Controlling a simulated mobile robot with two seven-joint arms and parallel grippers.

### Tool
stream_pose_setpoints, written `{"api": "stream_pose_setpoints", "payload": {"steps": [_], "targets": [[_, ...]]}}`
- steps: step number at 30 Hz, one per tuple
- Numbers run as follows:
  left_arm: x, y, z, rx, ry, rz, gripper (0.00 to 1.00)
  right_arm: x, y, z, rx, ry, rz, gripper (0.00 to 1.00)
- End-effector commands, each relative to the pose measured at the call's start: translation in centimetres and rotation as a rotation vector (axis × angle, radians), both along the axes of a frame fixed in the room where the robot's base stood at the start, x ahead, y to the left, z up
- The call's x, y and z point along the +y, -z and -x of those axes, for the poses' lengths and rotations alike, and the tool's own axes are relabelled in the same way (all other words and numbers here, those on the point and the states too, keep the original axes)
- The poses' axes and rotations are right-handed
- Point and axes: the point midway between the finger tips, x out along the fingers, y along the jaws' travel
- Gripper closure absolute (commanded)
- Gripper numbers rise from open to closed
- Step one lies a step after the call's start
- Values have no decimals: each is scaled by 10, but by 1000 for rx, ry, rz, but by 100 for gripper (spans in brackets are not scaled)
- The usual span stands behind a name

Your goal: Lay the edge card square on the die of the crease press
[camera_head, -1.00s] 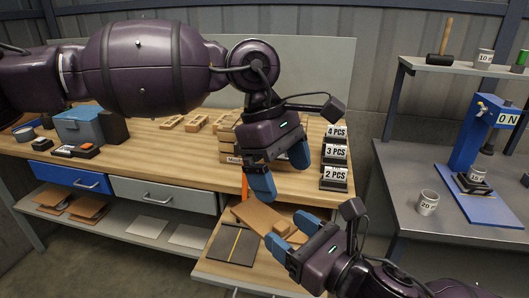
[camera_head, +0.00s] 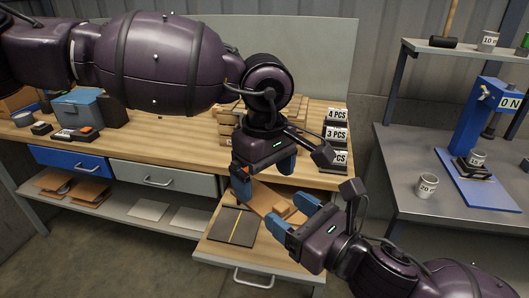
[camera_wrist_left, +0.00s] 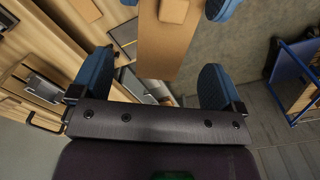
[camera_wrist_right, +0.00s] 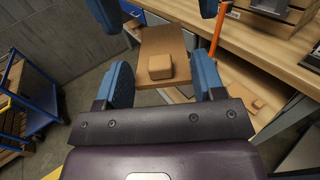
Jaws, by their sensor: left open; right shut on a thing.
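The edge card, a brown board (camera_head: 263,197) with a small block on it, is held above the pull-out shelf. My right gripper (camera_head: 290,217) is shut on its near end; in the right wrist view the card (camera_wrist_right: 164,42) runs out from between the fingers. My left gripper (camera_head: 263,172) is open at the card's other end. In the left wrist view the card (camera_wrist_left: 162,52) lies between the open fingers, with gaps at both sides. A dark plate with a yellow line (camera_head: 229,230), apparently the crease press die, lies beside and below the card. An orange lever (camera_wrist_right: 217,36) stands nearby.
The wooden bench (camera_head: 170,143) carries a blue-grey box (camera_head: 80,108), timber pieces and "PCS" signs (camera_head: 337,135). A blue press (camera_head: 475,125) and a cup (camera_head: 427,186) stand on the grey table at right. Drawers (camera_head: 165,178) sit under the bench.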

Motion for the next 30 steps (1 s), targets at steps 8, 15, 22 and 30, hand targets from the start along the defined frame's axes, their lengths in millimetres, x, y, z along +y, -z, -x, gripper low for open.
{"api": "stream_pose_setpoints", "payload": {"steps": [8,15,22,30], "targets": [[0,32,0,0,-1,1,6,0,0,0,0,0,0,60],[0,40,0,0,-1,0,6,0,0,0,0,0,0,60],[0,40,0,0,-1,1,11,0,0,0,0,0,0,60],[0,40,0,0,-1,2,52,0,0,0,-1,-1,-1,60]]}}
